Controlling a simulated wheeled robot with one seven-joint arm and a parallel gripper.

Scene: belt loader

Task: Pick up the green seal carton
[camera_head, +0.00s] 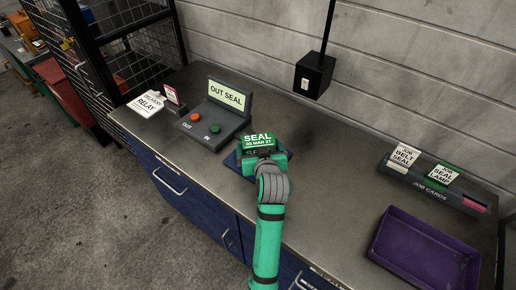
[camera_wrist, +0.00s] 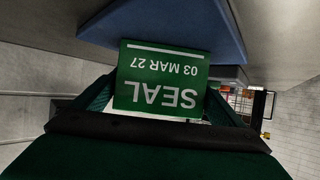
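The green seal carton (camera_head: 258,141), marked "SEAL 03 MAR 27", is upright at a blue pad (camera_head: 231,161) on the grey bench. In the wrist view the carton (camera_wrist: 160,82) appears upside down, between the two fingers of my gripper (camera_wrist: 161,92). Both fingers meet its side edges, so my gripper looks shut on it. In the head view my gripper (camera_head: 264,158) covers the carton's lower part and much of the pad. Whether the carton touches the pad or is slightly above it, I cannot tell.
A grey "OUT SEAL" panel (camera_head: 226,96) with red and green buttons stands left of the carton. A purple tray (camera_head: 424,250) and a job-card holder (camera_head: 436,188) are at the right. A black box (camera_head: 313,75) hangs by the wall. The bench between carton and tray is clear.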

